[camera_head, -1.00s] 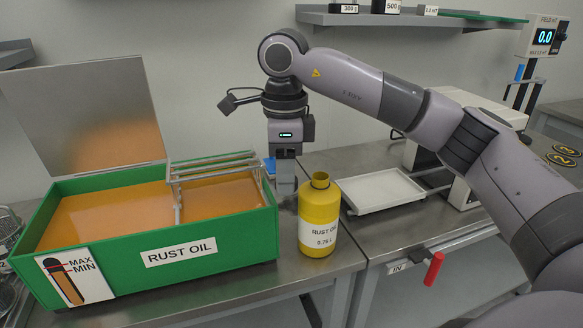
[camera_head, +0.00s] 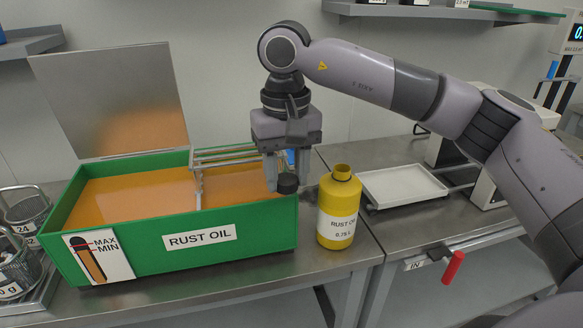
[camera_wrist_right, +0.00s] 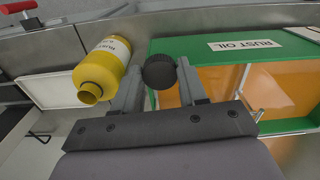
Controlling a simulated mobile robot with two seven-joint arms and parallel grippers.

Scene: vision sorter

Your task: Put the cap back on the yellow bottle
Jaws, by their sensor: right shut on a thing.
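The yellow bottle (camera_head: 338,212) stands upright and uncapped on the steel bench, right of the green oil tank. Its open neck also shows in the right wrist view (camera_wrist_right: 89,94). My right gripper (camera_head: 287,180) is shut on a black round cap (camera_head: 287,184). It holds the cap above the bench, left of the bottle neck and near the tank's right end. In the right wrist view the cap (camera_wrist_right: 160,71) sits between the two fingers, apart from the bottle. My left gripper is in neither view.
The green tank (camera_head: 270,227) of orange oil, with a raised lid (camera_head: 112,98) and a metal rack (camera_head: 232,152), stands left of the bottle. A white tray (camera_head: 403,186) lies to the right. Wire baskets (camera_head: 20,270) stand at the far left. A red handle (camera_head: 453,268) juts from the bench front.

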